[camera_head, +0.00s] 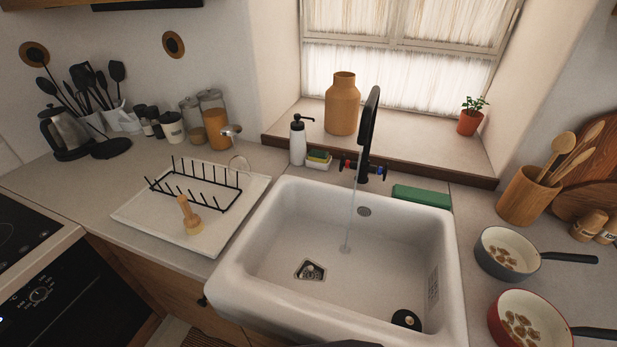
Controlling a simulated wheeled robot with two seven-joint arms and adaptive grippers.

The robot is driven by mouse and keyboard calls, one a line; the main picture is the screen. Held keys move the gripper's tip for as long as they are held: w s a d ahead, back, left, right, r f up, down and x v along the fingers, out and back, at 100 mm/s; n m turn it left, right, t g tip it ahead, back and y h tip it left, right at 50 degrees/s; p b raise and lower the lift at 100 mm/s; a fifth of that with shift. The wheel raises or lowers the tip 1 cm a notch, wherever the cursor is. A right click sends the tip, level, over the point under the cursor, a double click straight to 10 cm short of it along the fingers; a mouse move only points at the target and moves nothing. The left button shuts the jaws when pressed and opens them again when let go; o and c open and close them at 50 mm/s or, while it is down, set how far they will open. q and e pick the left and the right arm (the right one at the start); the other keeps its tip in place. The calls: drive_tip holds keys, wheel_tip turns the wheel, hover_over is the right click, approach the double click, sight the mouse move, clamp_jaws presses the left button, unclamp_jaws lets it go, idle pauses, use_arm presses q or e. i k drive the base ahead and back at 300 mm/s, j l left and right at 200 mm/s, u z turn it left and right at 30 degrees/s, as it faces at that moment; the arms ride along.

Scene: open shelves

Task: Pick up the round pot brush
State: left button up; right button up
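The round pot brush (190,216) has a light wooden handle and a pale round bristle head. It stands tilted near the front of the white draining tray (138,214), in front of the black dish rack (207,194). Its bristle end is down on the tray and its handle points up and slightly left. Neither of my grippers shows in the head view.
A white sink (270,260) with running water from a black tap (368,130) lies right of the tray. Two pans (506,252) (528,318) stand at the right. A black kettle (66,136) and utensils (98,88) stand at the back left.

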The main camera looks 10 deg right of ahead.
sight(194, 226)
drive_tip(key=k+l+u, duration=0.4)
drive_tip(key=k, duration=0.45)
